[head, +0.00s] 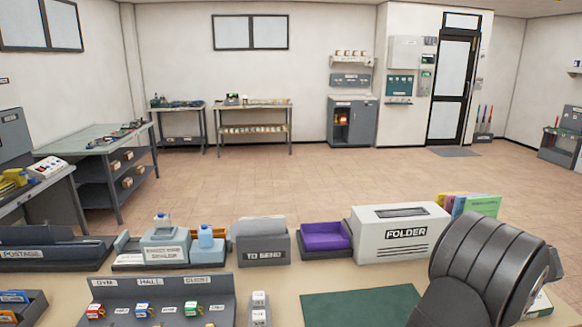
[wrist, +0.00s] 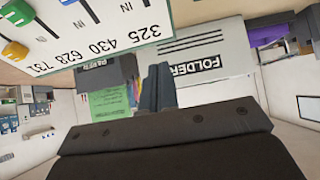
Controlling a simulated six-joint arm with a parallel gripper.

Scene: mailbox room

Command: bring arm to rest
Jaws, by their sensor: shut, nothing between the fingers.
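My arm shows as a dark, ribbed shape at the lower right of the head view, in front of the folder machine. My gripper (wrist: 157,88) shows in the wrist view as two dark fingers close together. It is shut and holds nothing. The wrist view is upside down, with the grey folder machine (wrist: 210,62) behind the fingers. The gripper's fingertips are not visible in the head view.
On the table stand a white folder machine (head: 398,235), a purple tray (head: 325,236), a "TO SEND" box (head: 263,247), an envelope sealer (head: 165,248) and a key rack (head: 160,298). A green mat (head: 360,306) lies bare at the front. The floor beyond is open.

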